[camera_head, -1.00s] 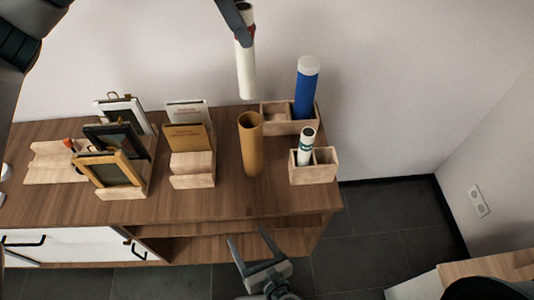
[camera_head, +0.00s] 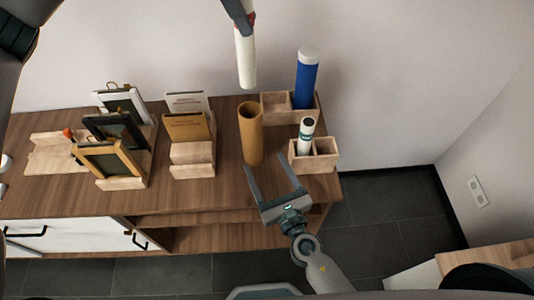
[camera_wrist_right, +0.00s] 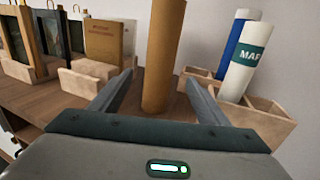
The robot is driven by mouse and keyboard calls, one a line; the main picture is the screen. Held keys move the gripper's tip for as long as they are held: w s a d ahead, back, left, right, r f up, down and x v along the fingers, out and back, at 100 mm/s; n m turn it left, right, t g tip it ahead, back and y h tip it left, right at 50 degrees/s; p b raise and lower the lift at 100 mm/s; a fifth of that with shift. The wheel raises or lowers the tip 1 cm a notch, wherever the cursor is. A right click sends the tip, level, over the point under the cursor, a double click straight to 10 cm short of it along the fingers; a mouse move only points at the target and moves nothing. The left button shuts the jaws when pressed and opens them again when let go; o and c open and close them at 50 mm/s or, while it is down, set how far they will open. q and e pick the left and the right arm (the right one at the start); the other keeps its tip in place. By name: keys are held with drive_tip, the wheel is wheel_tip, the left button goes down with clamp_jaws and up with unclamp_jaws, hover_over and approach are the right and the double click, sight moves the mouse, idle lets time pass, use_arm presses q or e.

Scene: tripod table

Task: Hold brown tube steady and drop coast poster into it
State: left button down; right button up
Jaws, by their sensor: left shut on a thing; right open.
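The brown tube (camera_head: 251,135) stands upright and open-topped on the wooden table. In the right wrist view the brown tube (camera_wrist_right: 163,55) rises between and beyond my open fingers. My right gripper (camera_head: 269,174) is open in front of the tube, with its fingers pointing at the tube's lower part. I cannot tell whether they touch it. My left gripper (camera_head: 242,25) is shut on a white rolled poster (camera_head: 246,62), held upright in the air above the tube. The poster's lower end appears above the tube's mouth. Its upper end is partly hidden by the gripper.
Wooden holders right of the tube hold a blue roll (camera_head: 305,80) and a white "MAP" roll (camera_head: 306,135). Left of it stand books (camera_head: 187,127) in a wooden stand and several picture frames (camera_head: 108,160). A pale wall rises behind the table.

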sight(251, 137)
drive_tip(key=shift+w, duration=0.15)
drive_tip(key=x, duration=1.1)
drive_tip(key=shift+w+a+f, duration=0.1)
drive_tip(key=shift+w+a, duration=0.1)
drive_tip(key=shift+w, duration=0.1)
drive_tip(key=c, duration=1.2)
